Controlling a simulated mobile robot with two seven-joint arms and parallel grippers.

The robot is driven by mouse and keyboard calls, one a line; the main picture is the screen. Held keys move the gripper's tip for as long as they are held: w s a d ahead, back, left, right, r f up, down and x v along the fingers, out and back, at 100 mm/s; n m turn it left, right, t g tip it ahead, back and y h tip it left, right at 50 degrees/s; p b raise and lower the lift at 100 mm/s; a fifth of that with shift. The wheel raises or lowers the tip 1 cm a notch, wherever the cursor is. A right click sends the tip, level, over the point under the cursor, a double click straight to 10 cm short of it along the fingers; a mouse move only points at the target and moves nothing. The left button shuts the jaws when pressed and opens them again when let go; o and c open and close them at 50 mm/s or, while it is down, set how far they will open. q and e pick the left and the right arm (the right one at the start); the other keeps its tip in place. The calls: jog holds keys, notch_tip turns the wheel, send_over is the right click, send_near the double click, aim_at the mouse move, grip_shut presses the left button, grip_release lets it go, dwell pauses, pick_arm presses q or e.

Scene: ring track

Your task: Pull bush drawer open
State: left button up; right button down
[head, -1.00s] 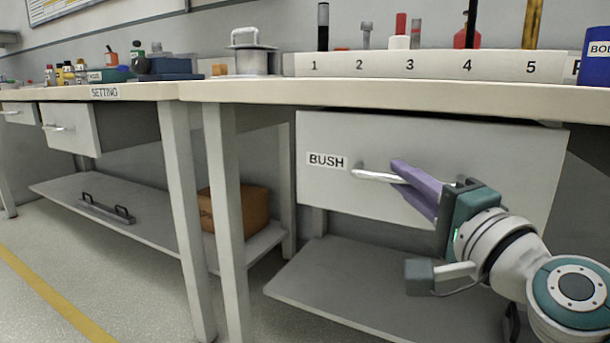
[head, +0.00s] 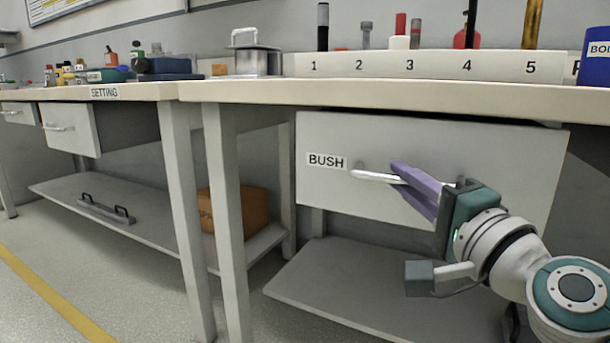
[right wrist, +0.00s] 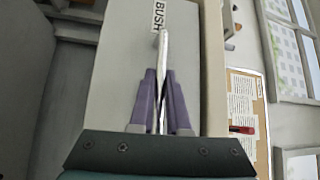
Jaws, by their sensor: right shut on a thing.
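The bush drawer (head: 480,150) is a light grey front with a BUSH label, under the right-hand bench top. It looks nearly shut, with a thin dark gap along its top right edge. Its silver bar handle (head: 372,176) sticks out right of the label. My right gripper (head: 400,174) has purple fingers closed around the handle. In the right wrist view the fingers (right wrist: 161,85) are on both sides of the bar handle (right wrist: 163,50), with the drawer front (right wrist: 120,60) behind. My left gripper is not in view.
The bench top (head: 390,94) overhangs the drawer and carries a numbered rack (head: 435,66) and a blue container (head: 596,60). A lower shelf (head: 350,285) is below. A neighbouring drawer (head: 70,128) stands open at left. A brown box (head: 240,210) sits under the benches.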

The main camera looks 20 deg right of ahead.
jog(key=shift+s+a+r, duration=0.1)
jog(key=shift+s+a, duration=0.25)
jog(key=shift+a, duration=0.05)
jog(key=s+a+p, duration=0.4)
jog(key=s+a, duration=1)
jog(key=a, duration=0.3)
jog(key=shift+s, duration=0.3)
jog(key=c, duration=0.9)
grip_release()
jog(key=s, duration=0.3)
jog(key=s+f+p, duration=0.1)
jog(key=s, duration=0.6)
jog(key=shift+a+f, duration=0.25)
jog(key=shift+a, duration=0.15)
jog(key=shift+w, duration=0.1)
